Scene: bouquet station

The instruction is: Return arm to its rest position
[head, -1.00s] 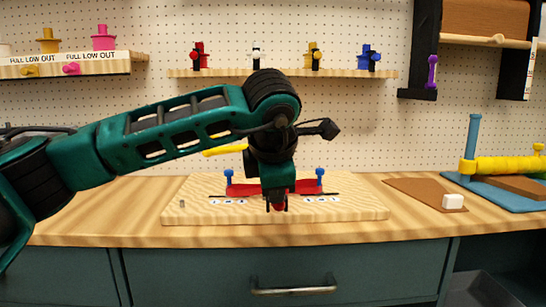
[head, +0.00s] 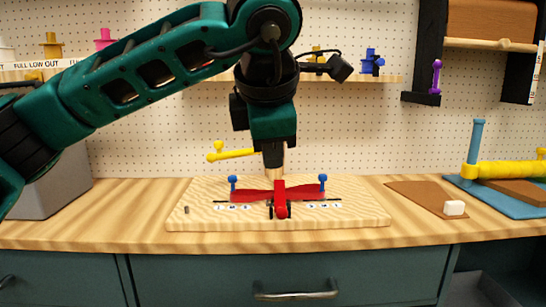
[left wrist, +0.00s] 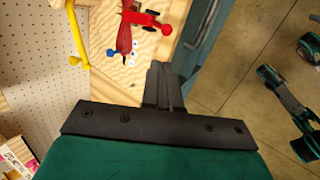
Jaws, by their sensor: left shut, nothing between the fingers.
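My left gripper (head: 273,157) hangs pointing down over the middle of the bench, above a red piece with dark wheels or knobs (head: 281,205) on a wooden board (head: 185,215). In the left wrist view its dark fingers (left wrist: 163,88) are together, with nothing between them. The red piece also shows in the left wrist view (left wrist: 150,20), apart from the fingers. A red ribbon-like strip (head: 245,196) spreads to both sides of it, between two blue pegs (head: 233,183). My right gripper cannot be made out.
A yellow rod (head: 235,154) stands out behind the board. A shelf (head: 385,79) with coloured fittings is on the pegboard. To the right are a brown mat (head: 415,193), a white block (head: 454,208) and a yellow roll (head: 505,169). A grey box (head: 55,190) stands at the left.

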